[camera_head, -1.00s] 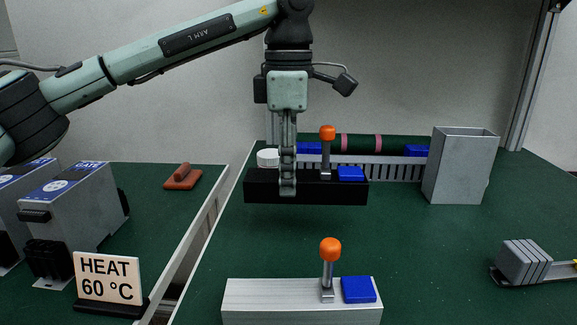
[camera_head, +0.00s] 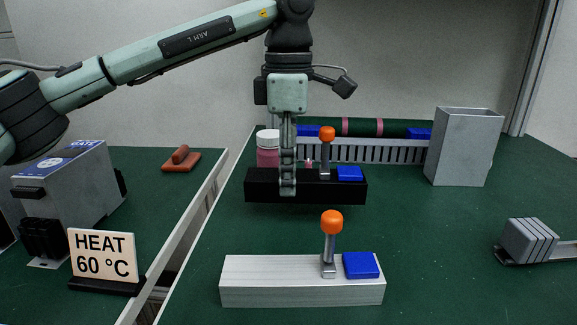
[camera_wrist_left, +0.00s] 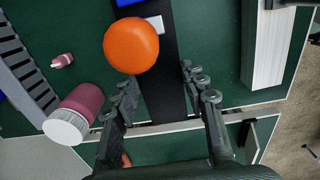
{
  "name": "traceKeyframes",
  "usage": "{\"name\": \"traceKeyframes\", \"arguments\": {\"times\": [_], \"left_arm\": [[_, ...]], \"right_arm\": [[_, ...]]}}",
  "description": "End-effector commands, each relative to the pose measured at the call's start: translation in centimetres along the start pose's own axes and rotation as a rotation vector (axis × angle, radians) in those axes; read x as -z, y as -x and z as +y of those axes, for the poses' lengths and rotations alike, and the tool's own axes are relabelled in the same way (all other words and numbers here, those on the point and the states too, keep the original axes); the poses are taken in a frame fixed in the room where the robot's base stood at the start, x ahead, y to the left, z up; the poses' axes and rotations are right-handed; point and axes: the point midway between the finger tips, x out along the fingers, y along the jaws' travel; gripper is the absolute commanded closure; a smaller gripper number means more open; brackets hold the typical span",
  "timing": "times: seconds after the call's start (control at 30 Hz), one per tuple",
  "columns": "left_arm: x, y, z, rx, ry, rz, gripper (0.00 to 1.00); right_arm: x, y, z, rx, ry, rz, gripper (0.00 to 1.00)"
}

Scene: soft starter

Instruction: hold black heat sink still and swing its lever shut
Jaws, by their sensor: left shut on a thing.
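The black heat sink (camera_head: 325,190) is a long dark bar with a blue block (camera_head: 349,173) on its right half. Its lever (camera_head: 325,158) stands upright beside the block, topped by an orange knob (camera_head: 327,134). My left gripper (camera_head: 287,190) points down and is shut on the bar, left of the lever. The bar looks held level above the green table. In the left wrist view the black heat sink (camera_wrist_left: 165,75) runs between the fingers (camera_wrist_left: 160,92), and the orange knob (camera_wrist_left: 131,46) hides part of it. My right gripper is not in view.
A silver heat sink (camera_head: 270,282) with an upright orange-knobbed lever stands in front. Behind are a pink jar (camera_head: 267,155), a slotted grey rack (camera_head: 385,150) and a grey bin (camera_head: 465,150). A HEAT sign (camera_head: 102,257) stands left; a finned block (camera_head: 530,240) lies right.

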Motion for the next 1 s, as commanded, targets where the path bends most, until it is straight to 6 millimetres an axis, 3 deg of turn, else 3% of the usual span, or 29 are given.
{"name": "traceKeyframes", "arguments": {"times": [1.0], "left_arm": [[0.0, -4.2, 0.0, -0.001, 0.0, -0.002, 0.98]], "right_arm": [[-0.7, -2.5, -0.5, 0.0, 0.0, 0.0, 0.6]]}}
